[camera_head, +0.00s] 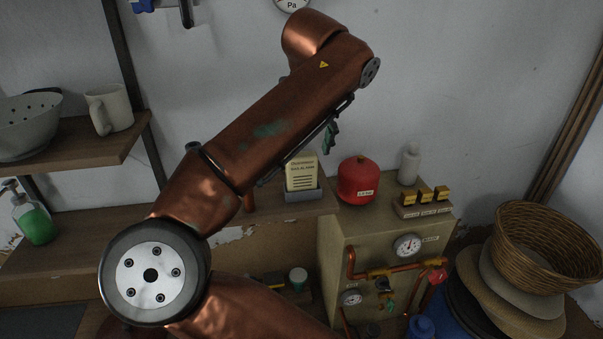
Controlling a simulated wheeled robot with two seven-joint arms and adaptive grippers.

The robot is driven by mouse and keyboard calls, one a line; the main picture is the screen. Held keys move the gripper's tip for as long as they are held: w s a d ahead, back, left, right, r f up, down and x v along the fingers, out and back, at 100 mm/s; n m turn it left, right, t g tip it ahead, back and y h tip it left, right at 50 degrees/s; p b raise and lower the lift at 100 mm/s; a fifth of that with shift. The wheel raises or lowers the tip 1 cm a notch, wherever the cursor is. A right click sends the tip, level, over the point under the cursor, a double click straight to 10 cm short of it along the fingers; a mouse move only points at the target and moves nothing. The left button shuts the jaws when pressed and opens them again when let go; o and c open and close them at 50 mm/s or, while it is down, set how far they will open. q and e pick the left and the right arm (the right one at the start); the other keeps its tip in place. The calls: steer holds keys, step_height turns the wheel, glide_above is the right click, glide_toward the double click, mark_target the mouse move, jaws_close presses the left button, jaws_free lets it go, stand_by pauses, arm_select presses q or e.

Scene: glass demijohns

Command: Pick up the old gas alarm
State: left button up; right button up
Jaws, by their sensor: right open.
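A cream card or flat box (302,171) with dark print, its heading seeming to name a gas alarm, stands upright in a grey-blue holder (304,195) on the wooden shelf. I cannot tell whether it is the alarm itself or a sign. My copper right arm crosses in front of the shelf and covers the area to its left. Small dark greenish parts of my right gripper (331,138) show below the forearm, above and right of the card and apart from it. Most of that gripper is hidden. My left gripper is not in view.
A red round canister (357,181) stands right of the card, on a beige cabinet (345,235) with gauges and copper pipes. A white bottle (409,164) and a block with brass pieces (423,204) are close by. A wicker basket (545,240) is at right.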

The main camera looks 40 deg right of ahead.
mark_target(301, 155)
steer(key=shift+x, duration=1.55)
steer(key=shift+r, duration=0.1)
steer(key=shift+s, duration=0.1)
steer(key=shift+c, duration=1)
steer(key=c, duration=1.6)
